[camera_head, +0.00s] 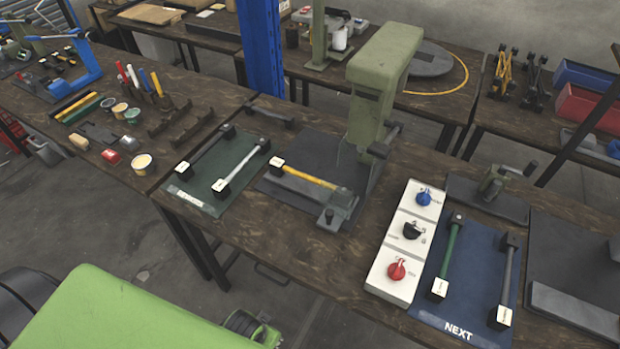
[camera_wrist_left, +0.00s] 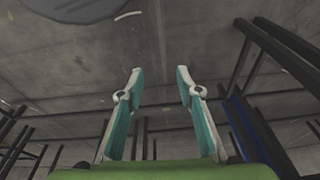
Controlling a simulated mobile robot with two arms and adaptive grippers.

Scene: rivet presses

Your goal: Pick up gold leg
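The gold leg (camera_head: 308,178) lies on the dark plate (camera_head: 318,150) of the green press (camera_head: 382,75), in the middle of the head view. Its left end has a block with a white face (camera_head: 277,164). Its right end meets a dark block at the press's front. My left gripper (camera_wrist_left: 158,72) is open and empty in the left wrist view, its two teal fingers apart. The gold leg does not show in that view. Neither gripper shows in the head view.
A green mat (camera_head: 205,201) with a white leg (camera_head: 240,168) and a dark leg lies left of the press. A white panel with blue, black and red knobs (camera_head: 397,268) and a blue NEXT mat (camera_head: 462,285) with green and grey legs lie right. Floor is open in front.

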